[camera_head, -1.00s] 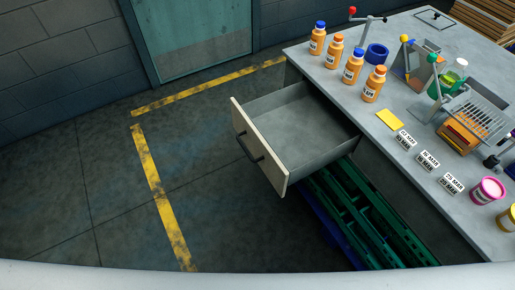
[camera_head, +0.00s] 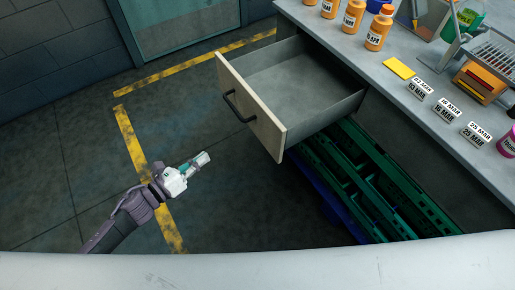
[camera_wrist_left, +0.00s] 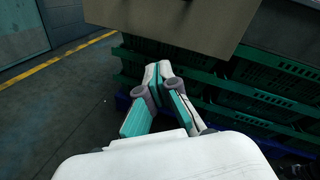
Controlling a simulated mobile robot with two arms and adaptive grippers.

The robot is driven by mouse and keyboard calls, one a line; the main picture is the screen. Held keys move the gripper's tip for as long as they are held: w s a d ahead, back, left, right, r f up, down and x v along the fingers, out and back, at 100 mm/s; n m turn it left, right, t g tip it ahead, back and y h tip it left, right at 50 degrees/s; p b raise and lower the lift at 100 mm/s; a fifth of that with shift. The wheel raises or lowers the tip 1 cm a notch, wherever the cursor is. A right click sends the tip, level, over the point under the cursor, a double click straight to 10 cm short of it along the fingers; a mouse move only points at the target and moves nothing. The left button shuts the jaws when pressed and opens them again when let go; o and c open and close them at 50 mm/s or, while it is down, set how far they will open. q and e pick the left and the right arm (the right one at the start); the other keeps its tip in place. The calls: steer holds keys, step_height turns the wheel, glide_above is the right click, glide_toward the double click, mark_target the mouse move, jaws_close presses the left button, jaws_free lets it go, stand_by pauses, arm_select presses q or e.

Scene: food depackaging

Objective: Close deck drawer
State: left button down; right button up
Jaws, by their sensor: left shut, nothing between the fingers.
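The deck drawer (camera_head: 251,107) is pulled out from under the grey worktop and its inside looks empty. Its light wooden front has a dark bar handle (camera_head: 238,107) and faces left towards the floor area. In the left wrist view the underside part of the drawer front (camera_wrist_left: 170,22) shows at the top. My left gripper (camera_head: 205,158) is shut and empty, in front of and below the drawer front, apart from it. Its closed fingers also show in the left wrist view (camera_wrist_left: 158,72). My right gripper is not in view.
Green crates (camera_head: 375,185) are stacked under the worktop, right of and below the drawer. Orange bottles (camera_head: 377,28), a yellow card (camera_head: 399,68) and small label blocks (camera_head: 447,110) stand on the worktop (camera_head: 390,95). The floor left of the drawer is clear.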

arm_select(q)
steer(key=s+d+r+m+g+h+b, duration=0.1)
steer(key=s+d+r+m+g+h, duration=0.25)
steer(key=m, duration=0.45)
steer(key=p, duration=0.3)
glide_toward(266, 133)
steer(key=shift+t, duration=0.45)
steer(key=x, duration=0.6)
steer(key=shift+d+f, duration=0.2)
steer(key=shift+f, duration=0.1)
steer(key=shift+w+d+f, duration=0.1)
steer(key=shift+w+d, duration=0.15)
steer(key=shift+d, duration=0.25)
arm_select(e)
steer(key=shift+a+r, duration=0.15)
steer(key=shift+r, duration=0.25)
